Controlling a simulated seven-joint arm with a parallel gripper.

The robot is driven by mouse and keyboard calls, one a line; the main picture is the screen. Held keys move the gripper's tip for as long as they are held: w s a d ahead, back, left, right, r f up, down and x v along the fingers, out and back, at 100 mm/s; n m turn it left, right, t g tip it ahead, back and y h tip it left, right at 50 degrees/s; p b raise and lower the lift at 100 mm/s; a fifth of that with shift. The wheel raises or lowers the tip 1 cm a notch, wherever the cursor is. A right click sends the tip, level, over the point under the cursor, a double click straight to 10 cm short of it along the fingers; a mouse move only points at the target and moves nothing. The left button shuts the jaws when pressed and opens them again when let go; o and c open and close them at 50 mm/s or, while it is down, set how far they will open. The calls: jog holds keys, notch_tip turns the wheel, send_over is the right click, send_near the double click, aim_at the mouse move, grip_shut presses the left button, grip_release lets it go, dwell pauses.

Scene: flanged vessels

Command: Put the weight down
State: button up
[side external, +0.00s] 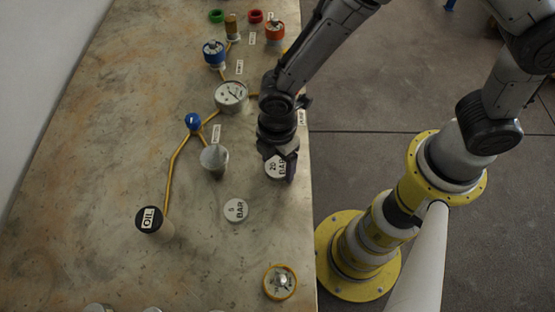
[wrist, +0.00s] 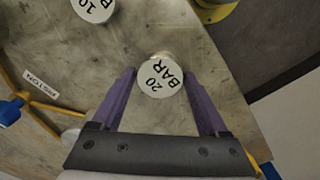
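A round white-topped weight marked 20 BAR shows in the wrist view (wrist: 160,77) between the tips of my gripper's two purple fingers (wrist: 160,73). In the side view the weight (side external: 275,168) is partly covered by my gripper (side external: 281,166), near the right edge of the table. The fingertips lie close on either side of it. I cannot tell whether they touch it, or whether it rests on the table. A pale upright cylinder (side external: 214,161) stands to the left, near a label that reads PISTON in the wrist view (wrist: 41,88).
Another white BAR disc (side external: 235,210) lies left and nearer. A yellow-ringed round fitting (side external: 280,282) sits at the front right. An OIL container (side external: 150,219), blue valve (side external: 193,122), yellow pipes and gauge (side external: 231,96) stand left and behind. The tabletop between the discs is clear.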

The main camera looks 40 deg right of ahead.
aim_at(278, 166)
jog(key=shift+o, duration=1.4)
notch_tip(278, 166, up, 12)
jog(key=s+d+r+m+t+y, duration=0.1)
jog(key=d+r+m+t, duration=0.2)
jog(key=d+r+m, duration=0.7)
jog(key=s+d+r+m+t+h, duration=0.1)
jog(key=s+d+r+m, duration=0.3)
jog(key=s+d+m, duration=0.4)
jog(key=s+d+t, duration=0.1)
jog(key=d, duration=0.4)
jog(key=shift+s+d+t, duration=0.15)
jog(key=shift+s+t, duration=0.1)
jog(key=shift+t, duration=0.05)
